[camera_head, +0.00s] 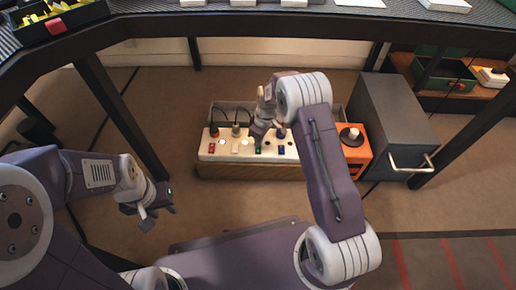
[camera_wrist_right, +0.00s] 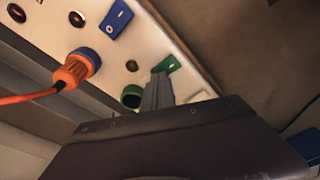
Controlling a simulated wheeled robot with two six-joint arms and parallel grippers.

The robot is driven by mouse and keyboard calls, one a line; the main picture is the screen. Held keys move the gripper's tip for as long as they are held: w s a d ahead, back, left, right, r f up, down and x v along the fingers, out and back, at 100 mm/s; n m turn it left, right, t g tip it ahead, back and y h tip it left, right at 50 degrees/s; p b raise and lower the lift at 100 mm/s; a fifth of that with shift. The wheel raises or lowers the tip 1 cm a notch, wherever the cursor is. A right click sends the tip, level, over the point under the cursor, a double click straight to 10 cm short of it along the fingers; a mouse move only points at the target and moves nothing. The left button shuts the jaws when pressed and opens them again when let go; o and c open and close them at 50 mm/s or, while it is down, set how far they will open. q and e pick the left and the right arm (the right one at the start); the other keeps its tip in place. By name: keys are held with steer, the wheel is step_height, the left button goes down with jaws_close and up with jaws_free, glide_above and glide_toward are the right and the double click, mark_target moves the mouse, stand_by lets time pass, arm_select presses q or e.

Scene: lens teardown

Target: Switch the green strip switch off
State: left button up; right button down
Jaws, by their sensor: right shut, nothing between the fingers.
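The white power strip (camera_head: 222,158) has red, white, green and blue switches in a row. The green switch (camera_head: 258,147) shows in the head view just below my right gripper (camera_head: 260,128). In the right wrist view, the green switch (camera_wrist_right: 173,64) is a small green rocker with a white mark, and the shut fingers of my right gripper (camera_wrist_right: 159,80) point at its lower left edge. They are empty; whether they touch it I cannot tell. My left gripper (camera_head: 150,208) hangs far left of the strip, away from it; its finger gap is unclear.
An orange plug (camera_wrist_right: 72,70) with a cable sits in the strip beside the blue switch (camera_wrist_right: 116,18). A green-ringed socket (camera_wrist_right: 131,96) lies next to the fingers. An orange box (camera_head: 354,154) and a grey cabinet (camera_head: 392,120) stand right of the strip. The tabletop edge hangs above.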

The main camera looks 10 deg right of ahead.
step_height(320, 180, up, 7)
steer(key=p, duration=0.7)
steer(key=shift+s+f, duration=0.1)
steer(key=shift+s, duration=0.05)
